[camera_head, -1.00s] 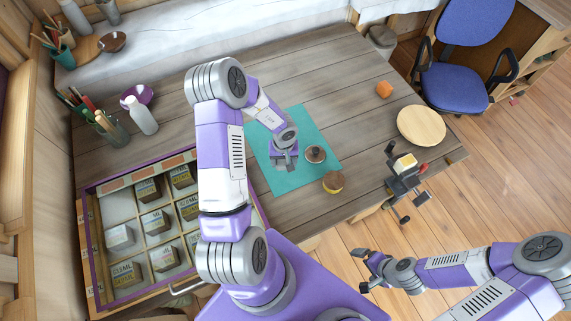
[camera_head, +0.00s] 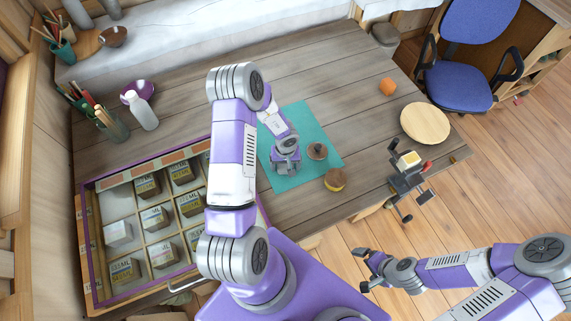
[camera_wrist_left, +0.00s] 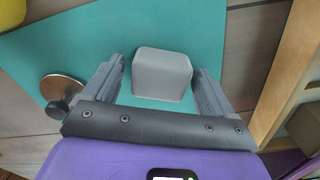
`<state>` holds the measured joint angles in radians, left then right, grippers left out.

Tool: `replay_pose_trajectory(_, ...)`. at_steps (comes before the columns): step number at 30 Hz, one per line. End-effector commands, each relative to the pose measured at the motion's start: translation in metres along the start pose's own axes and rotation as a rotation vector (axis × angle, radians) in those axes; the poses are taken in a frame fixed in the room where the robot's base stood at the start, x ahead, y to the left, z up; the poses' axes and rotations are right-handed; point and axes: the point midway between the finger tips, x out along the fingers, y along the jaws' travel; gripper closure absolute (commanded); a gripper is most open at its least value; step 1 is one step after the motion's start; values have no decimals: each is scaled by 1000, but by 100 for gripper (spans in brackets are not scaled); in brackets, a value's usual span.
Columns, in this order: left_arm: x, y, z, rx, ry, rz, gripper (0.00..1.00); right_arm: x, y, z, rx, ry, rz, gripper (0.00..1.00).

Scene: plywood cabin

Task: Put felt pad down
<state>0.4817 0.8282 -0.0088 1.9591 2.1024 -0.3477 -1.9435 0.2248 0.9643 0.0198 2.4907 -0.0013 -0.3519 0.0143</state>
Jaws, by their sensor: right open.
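A grey block with rounded edges (camera_wrist_left: 162,76), which I take to be the felt pad, stands on the teal mat (camera_wrist_left: 220,30) in the left wrist view. My left gripper (camera_wrist_left: 160,75) has its fingers on either side of it. A gap shows at the left finger; the right finger is very close to or touching the block. In the head view my left gripper (camera_head: 286,163) is low over the teal mat (camera_head: 307,118) and hides the block. My right gripper (camera_head: 361,270) is open and empty, off the table's front edge.
A clamp stand (camera_head: 408,175) is at the table's edge. An open drawer of labelled blocks (camera_head: 120,234) is at left. The table behind the mat is clear.

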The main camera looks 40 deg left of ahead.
Motion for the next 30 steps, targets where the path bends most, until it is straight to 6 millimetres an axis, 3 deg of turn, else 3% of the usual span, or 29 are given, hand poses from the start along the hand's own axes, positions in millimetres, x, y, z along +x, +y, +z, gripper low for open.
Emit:
replay_pose_trajectory(12,-5,0,0,0,1,0,7,1,0,0,0,0,0,0)
replay_pose_trajectory(24,-87,0,-1,-2,3,2,7,-26,-10,1,0,0,0,0)
replay_pose_trajectory(30,-115,0,0,0,1,1,7,-34,-13,1,0,0,0,0)
